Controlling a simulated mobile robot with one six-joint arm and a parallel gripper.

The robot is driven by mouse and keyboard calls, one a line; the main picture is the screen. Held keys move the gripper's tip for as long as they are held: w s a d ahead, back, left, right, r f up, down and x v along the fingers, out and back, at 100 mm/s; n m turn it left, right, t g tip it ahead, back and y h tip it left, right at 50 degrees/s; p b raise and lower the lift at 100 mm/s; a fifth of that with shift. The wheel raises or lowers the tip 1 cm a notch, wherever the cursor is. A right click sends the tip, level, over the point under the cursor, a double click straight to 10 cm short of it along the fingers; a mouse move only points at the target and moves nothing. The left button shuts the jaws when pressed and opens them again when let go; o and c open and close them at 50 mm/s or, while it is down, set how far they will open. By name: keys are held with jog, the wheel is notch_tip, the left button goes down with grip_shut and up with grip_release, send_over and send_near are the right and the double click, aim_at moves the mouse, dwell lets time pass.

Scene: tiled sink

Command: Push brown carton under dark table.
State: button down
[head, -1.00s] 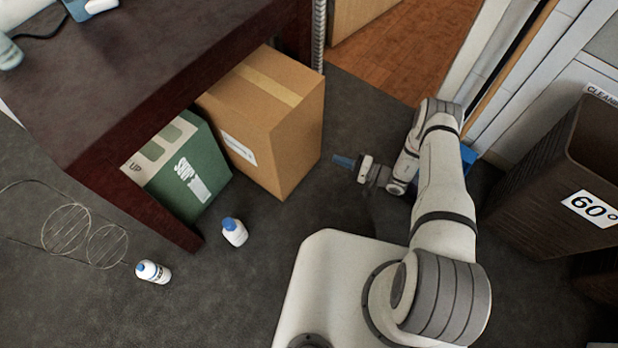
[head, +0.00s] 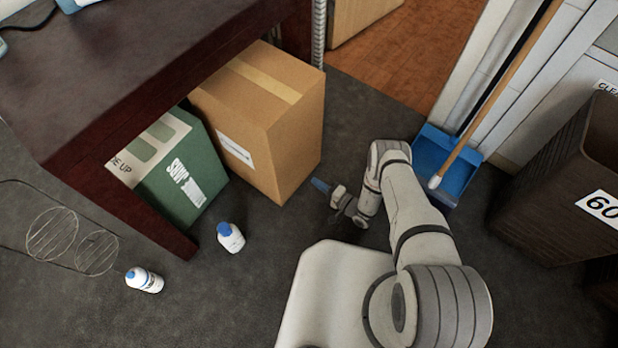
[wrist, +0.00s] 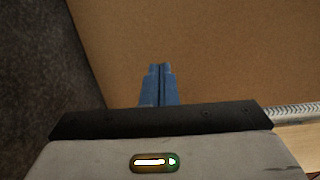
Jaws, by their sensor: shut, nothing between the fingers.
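The brown carton (head: 291,128) stands upright on the dark floor, partly under the dark table (head: 150,75), with its right part sticking out past the table edge. A strip of tape runs along its top and a white label is on its front. My gripper (head: 318,186) is just right of the carton's lower right side, its blue fingers pointing at it. In the wrist view the shut, empty fingers (wrist: 158,84) face the carton's plain brown side (wrist: 200,45), which fills most of the picture. I cannot tell whether the fingertips touch it.
A green box (head: 180,180) stands under the table, left of the carton. Two white bottles, one near (head: 231,238) and one further left (head: 144,280), and a wire rack (head: 70,240) are on the floor. A blue dustpan (head: 440,165) and dark bin (head: 570,185) are at right.

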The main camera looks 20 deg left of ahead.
aim_at(301, 171)
jog(key=b+x, duration=0.1)
jog(key=x, duration=0.4)
jog(key=shift+w+a, duration=0.1)
jog(key=shift+w, duration=0.1)
